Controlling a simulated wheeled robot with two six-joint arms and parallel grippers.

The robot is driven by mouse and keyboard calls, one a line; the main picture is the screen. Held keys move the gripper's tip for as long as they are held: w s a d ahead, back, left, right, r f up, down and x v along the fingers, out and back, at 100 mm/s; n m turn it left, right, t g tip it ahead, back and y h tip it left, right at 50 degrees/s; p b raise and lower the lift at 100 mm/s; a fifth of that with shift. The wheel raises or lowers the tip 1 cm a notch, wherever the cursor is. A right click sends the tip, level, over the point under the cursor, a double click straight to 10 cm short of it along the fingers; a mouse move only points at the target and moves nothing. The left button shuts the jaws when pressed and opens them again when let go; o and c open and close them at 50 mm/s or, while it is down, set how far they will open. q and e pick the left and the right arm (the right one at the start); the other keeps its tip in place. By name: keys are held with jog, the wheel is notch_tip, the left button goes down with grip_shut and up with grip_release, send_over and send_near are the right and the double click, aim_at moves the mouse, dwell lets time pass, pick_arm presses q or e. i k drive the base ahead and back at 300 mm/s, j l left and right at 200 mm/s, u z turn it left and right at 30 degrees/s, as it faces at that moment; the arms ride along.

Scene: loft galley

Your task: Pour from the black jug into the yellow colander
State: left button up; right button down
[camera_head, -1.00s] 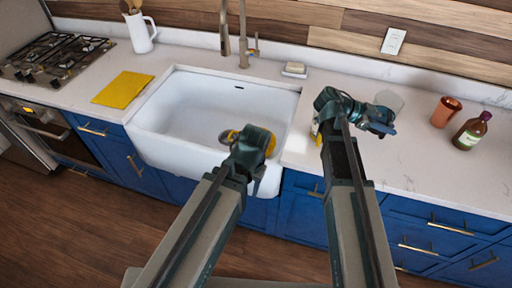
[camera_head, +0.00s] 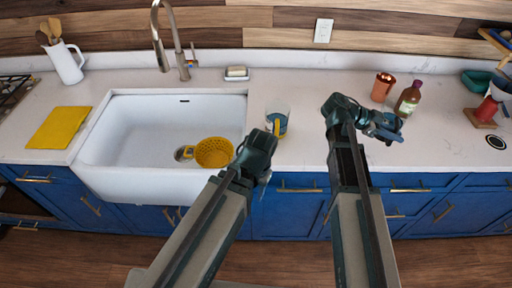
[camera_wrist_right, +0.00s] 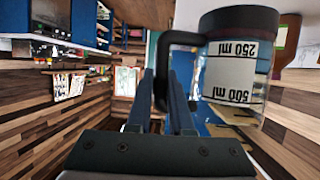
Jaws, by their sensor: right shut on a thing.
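The yellow colander (camera_head: 213,153) sits in the white sink (camera_head: 110,140), at its front right. The black jug (camera_wrist_right: 235,65) has a clear body with 250 ml and 500 ml marks, a black end and a black handle. In the right wrist view it appears upside down. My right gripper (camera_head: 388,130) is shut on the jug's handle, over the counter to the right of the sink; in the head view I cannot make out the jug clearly. My left gripper (camera_head: 268,138) is right of the colander; its jaws cannot be read.
A clear container with yellow and blue parts (camera_head: 279,119) is just beyond my left gripper. A copper cup (camera_head: 382,87) and brown bottle (camera_head: 408,98) stand behind my right gripper. The tap (camera_head: 175,40) rises behind the sink. A yellow mat (camera_head: 59,128) lies left of it.

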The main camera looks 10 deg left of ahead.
aim_at(212, 152)
jog(key=j+z, duration=0.1)
jog(key=z, duration=0.75)
jog(key=j+z, duration=0.1)
jog(key=z, duration=0.35)
jog(key=k+z, duration=0.1)
jog(key=z, duration=0.35)
jog(key=j+z, duration=0.1)
jog(key=z, duration=0.35)
jog(key=k+j+z, duration=0.1)
jog(key=k+z, duration=0.45)
jog(key=k+u, duration=0.25)
jog(key=u, duration=0.2)
jog(key=k+j+u, duration=0.15)
jog(key=u, duration=0.25)
jog(key=k+u, duration=0.1)
jog(key=u, duration=0.4)
jog(key=k+u, duration=0.1)
jog(key=u, duration=0.35)
jog(key=j+u, duration=0.15)
jog(key=u, duration=0.35)
jog(key=k+j+u, duration=0.1)
jog(key=u, duration=0.4)
jog(key=j+u, duration=0.15)
jog(key=u, duration=0.3)
